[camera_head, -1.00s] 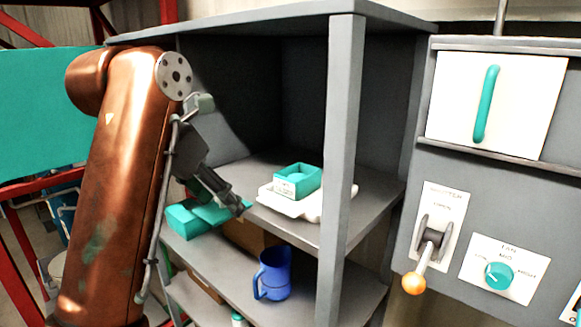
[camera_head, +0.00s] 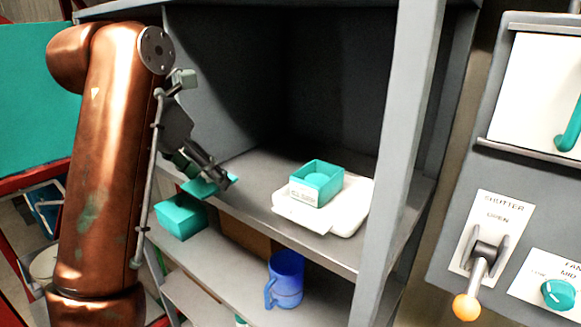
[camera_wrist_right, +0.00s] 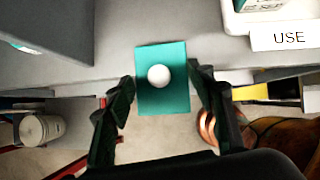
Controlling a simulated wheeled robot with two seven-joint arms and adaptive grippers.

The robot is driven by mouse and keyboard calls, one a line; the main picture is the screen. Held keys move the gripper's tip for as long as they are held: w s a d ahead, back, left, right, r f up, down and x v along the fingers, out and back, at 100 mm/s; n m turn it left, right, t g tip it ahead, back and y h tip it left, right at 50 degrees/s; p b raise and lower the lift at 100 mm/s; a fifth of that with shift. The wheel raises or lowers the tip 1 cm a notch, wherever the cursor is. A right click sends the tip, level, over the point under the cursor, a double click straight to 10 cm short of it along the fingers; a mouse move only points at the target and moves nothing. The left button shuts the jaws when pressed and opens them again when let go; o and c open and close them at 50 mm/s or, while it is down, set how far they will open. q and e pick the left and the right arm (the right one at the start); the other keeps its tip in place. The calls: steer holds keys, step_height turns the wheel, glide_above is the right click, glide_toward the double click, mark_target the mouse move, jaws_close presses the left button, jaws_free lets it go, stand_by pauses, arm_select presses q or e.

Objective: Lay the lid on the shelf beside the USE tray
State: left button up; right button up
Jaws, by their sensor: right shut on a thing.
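The teal lid (camera_head: 207,187) is a flat plate at the front left edge of the upper shelf (camera_head: 262,196). In the right wrist view the lid (camera_wrist_right: 163,100) shows a round white knob and overlaps the shelf edge. My right gripper (camera_head: 222,183) is shut on the lid; its fingers (camera_wrist_right: 163,100) flank it in the wrist view. I cannot tell whether the lid touches the shelf. The white USE tray (camera_head: 352,212) stands on the same shelf to the right, holding a teal box (camera_head: 318,184). Its USE label (camera_wrist_right: 289,38) shows at upper right. My left gripper is out of view.
A teal box (camera_head: 180,218) sits on the shelf below, with a blue mug (camera_head: 287,279) to its right. A grey post (camera_head: 400,140) stands right of the tray. The upper shelf is bare between lid and tray.

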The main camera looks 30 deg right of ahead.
steer(key=w+d+p, duration=0.1)
steer(key=w+d, duration=0.1)
steer(key=d, duration=0.2)
steer(key=w+d, duration=0.2)
steer(key=d, duration=0.1)
steer(key=w+d+p, duration=0.1)
steer(key=w+d, duration=0.1)
steer(key=d, duration=0.2)
steer(key=shift+w+d+r+p, duration=0.15)
steer(key=shift+w+d+p, duration=0.15)
steer(key=shift+w+d, duration=0.3)
steer(key=shift+d, duration=0.3)
steer(key=shift+w+d+p, duration=0.55)
steer(key=shift+d+p, duration=0.1)
steer(key=shift+d, duration=0.25)
steer(key=f, duration=0.2)
steer(key=shift+w+d+f+p, duration=0.1)
steer(key=shift+d+f+p, duration=0.2)
steer(key=shift+f, duration=0.1)
steer(key=shift+a+f, duration=0.1)
steer(key=shift+f, duration=0.25)
steer(key=shift+a+f, duration=0.15)
